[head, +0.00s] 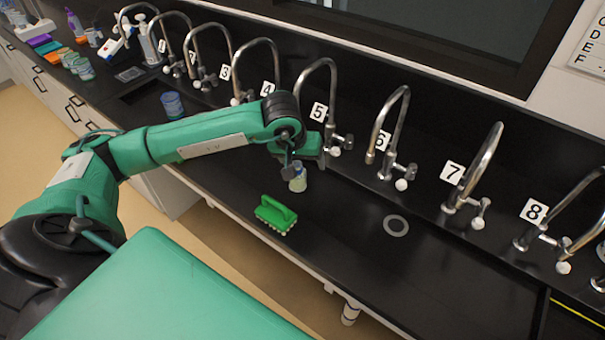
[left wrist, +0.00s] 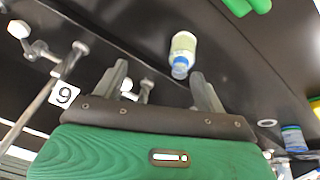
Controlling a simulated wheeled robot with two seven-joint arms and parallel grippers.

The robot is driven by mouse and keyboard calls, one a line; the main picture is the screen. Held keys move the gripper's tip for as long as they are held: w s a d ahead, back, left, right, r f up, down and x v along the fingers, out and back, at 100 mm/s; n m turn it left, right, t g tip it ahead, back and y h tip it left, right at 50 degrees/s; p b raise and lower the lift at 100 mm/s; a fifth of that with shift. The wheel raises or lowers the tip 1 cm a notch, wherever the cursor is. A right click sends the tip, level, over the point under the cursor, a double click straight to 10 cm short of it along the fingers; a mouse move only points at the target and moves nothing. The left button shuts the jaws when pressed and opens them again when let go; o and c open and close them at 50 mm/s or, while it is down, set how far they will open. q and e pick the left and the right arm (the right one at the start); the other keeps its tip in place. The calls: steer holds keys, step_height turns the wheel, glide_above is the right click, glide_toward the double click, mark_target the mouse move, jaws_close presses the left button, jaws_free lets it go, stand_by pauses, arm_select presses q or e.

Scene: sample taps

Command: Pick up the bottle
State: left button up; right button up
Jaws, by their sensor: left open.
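A small pale bottle with a blue cap (head: 298,181) is on the black counter in front of tap 5. In the left wrist view the bottle (left wrist: 183,47) is just beyond the fingertips, with its blue cap toward the gripper. My left gripper (head: 291,164) is over the counter right by the bottle and partly hides it in the head view. In the left wrist view the gripper (left wrist: 160,72) is open, its two fingers apart with nothing between them. The bottle lies nearer the right finger's side. My right gripper is not seen.
A green brush (head: 275,214) lies on the counter in front of the bottle. Numbered curved taps (head: 318,95) line the back. A drain ring (head: 396,225) is to the right. A blue-lidded jar (head: 172,104) and several containers stand left. The right counter is mostly clear.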

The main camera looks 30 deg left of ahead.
mark_target(298, 172)
arm_select(q)
steer(key=shift+y, duration=0.8)
steer(key=w+a+f+b, duration=0.1)
steer(key=f, duration=0.1)
steer(key=w+a+f+b, duration=0.1)
steer(key=a+f, duration=0.1)
steer(key=w+a+f+b, duration=0.1)
steer(key=f, duration=0.1)
steer(key=shift+w+a+b, duration=0.15)
steer(key=shift+w+b, duration=0.05)
steer(key=shift+b, duration=0.1)
steer(key=shift+b+x, duration=1.05)
steer(key=shift+x, duration=2.1)
steer(key=shift+s, duration=0.2)
steer(key=c, duration=1.2)
steer(key=shift+r, duration=0.2)
